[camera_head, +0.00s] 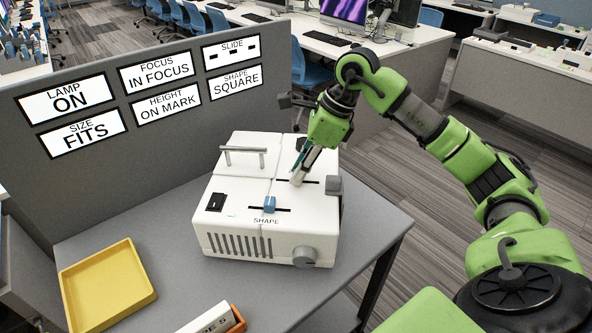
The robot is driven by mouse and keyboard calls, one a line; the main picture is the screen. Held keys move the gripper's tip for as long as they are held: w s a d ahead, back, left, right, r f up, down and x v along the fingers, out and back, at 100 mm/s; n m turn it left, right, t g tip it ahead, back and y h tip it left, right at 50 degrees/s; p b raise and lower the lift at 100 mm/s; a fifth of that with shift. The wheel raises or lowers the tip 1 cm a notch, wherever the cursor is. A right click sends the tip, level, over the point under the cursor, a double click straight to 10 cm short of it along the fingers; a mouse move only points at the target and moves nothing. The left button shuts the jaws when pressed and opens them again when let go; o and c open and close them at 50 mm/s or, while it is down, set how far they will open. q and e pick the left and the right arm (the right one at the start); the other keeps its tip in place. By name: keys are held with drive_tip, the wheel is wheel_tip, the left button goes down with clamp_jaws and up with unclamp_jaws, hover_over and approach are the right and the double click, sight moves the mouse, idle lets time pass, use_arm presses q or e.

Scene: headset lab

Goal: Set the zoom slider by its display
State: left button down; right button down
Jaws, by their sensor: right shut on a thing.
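A white projector (272,241) stands on the grey table. Its zoom slider, with a pale knob (296,182), sits in a dark slot on top; the label of this slot cannot be read. My right gripper (301,169) reaches down from above and is shut on the pale knob, hiding part of it. The size display (84,134) on the grey partition reads FITS. My left gripper is not in view.
A blue knob (269,204) marked SHAPE sits in front of the pale knob. A grey handle (243,151), a black switch (215,203) and a round grey knob (304,257) are also on the projector. A yellow tray (139,300) lies left on the table (185,262).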

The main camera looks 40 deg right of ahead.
drive_tip(key=shift+s+d, duration=0.25)
drive_tip(key=c, duration=1.8)
unclamp_jaws()
drive_tip(key=shift+r, duration=0.15)
drive_tip(key=v, duration=1.2)
